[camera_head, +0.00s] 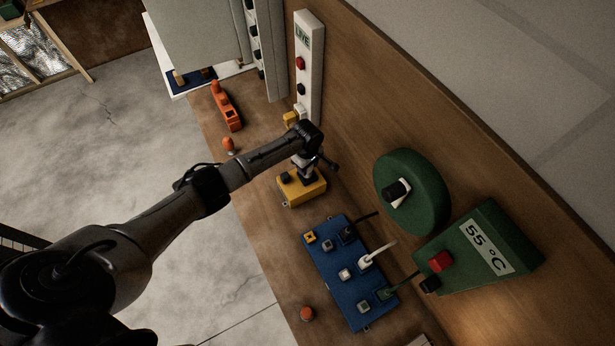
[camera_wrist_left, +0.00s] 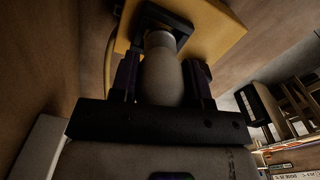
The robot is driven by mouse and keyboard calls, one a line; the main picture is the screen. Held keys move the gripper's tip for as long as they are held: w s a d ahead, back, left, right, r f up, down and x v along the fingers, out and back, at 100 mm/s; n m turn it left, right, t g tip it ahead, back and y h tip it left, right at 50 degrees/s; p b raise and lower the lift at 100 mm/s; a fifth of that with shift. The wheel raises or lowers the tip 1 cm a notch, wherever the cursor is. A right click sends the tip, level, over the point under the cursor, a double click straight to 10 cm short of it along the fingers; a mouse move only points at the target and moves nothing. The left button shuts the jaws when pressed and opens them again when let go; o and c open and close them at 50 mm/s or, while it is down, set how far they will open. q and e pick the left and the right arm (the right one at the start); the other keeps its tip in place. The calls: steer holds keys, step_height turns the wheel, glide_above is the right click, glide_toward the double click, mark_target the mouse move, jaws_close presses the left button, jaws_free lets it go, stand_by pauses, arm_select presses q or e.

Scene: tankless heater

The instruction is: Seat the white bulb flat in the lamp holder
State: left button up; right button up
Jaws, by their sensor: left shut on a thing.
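The white bulb (camera_wrist_left: 162,78) sits between the two fingers of my left gripper (camera_wrist_left: 162,82) in the left wrist view. My left gripper is shut on it. The bulb's far end meets or overlaps the dark square socket (camera_wrist_left: 183,22) on the yellow lamp holder (camera_wrist_left: 222,35); I cannot tell whether it is seated flat. In the head view my left gripper (camera_head: 306,168) points down over the yellow lamp holder (camera_head: 300,193) on the wooden bench, and the bulb is mostly hidden there. My right gripper is not in view.
A blue panel (camera_head: 335,265) with several switches and plugs lies in front of a green wheel (camera_head: 430,205) and a green "55 °C" box (camera_head: 512,235). An orange tool (camera_head: 227,108) and two orange bulb-like pieces (camera_head: 229,143) (camera_head: 307,313) lie along the bench edge. A white "LIVE" strip (camera_head: 311,75) stands behind.

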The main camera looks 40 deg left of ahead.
arm_select(q)
steer(key=shift+f, duration=0.25)
steer(key=shift+f+b, duration=0.45)
steer(key=shift+f, duration=0.15)
stand_by(0.7)
steer(key=o, duration=1.2)
step_height(320, 180, up, 12)
steer(key=shift+r+p, duration=0.25)
steer(key=shift+p, duration=0.25)
steer(key=shift+r, duration=0.65)
